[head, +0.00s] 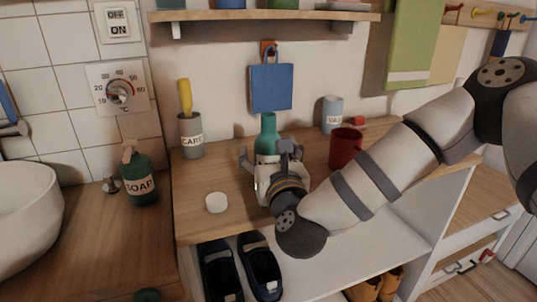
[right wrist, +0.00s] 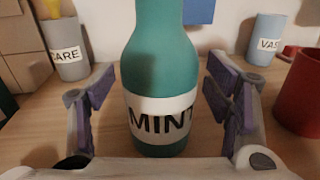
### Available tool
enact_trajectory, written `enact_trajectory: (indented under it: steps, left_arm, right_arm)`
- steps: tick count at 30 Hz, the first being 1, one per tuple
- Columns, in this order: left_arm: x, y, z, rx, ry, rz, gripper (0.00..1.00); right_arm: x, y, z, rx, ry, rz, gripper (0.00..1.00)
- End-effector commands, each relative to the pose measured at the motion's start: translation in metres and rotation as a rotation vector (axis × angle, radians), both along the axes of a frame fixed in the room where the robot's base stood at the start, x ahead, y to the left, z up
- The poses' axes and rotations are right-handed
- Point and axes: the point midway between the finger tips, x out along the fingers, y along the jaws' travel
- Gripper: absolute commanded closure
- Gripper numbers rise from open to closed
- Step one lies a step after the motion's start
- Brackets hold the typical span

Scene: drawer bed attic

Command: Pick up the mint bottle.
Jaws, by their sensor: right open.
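The mint bottle (head: 268,132) is a green-teal bottle standing upright on the wooden top of the shelf unit. In the right wrist view the bottle (right wrist: 160,70) fills the middle, and its white label reads "MINT". My right gripper (head: 266,160) is at the bottle, with its body hiding the bottle's lower part in the head view. In the right wrist view the right gripper (right wrist: 167,112) is open, one finger on each side of the bottle, with gaps showing between fingers and glass. My left gripper does not show.
A red mug (head: 345,148) and a vase cup (head: 332,114) stand to the right. A grey care cup (head: 190,136) holding a yellow item stands to the left. A white round object (head: 216,202) lies at front left.

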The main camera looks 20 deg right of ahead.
Motion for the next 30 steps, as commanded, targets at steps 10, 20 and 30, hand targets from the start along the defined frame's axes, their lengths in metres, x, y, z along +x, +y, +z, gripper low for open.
enact_trajectory:
  steps: [10,20,30]
  left_arm:
    - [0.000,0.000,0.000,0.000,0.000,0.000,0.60]
    - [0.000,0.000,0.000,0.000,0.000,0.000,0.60]
    - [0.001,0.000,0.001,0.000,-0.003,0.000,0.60]
  right_arm:
    - [0.002,0.000,-0.001,-0.001,0.001,0.000,0.55]
    - [0.002,0.000,0.000,-0.001,0.000,0.000,0.83]
    - [-0.001,-0.001,0.037,0.002,-0.004,0.000,0.83]
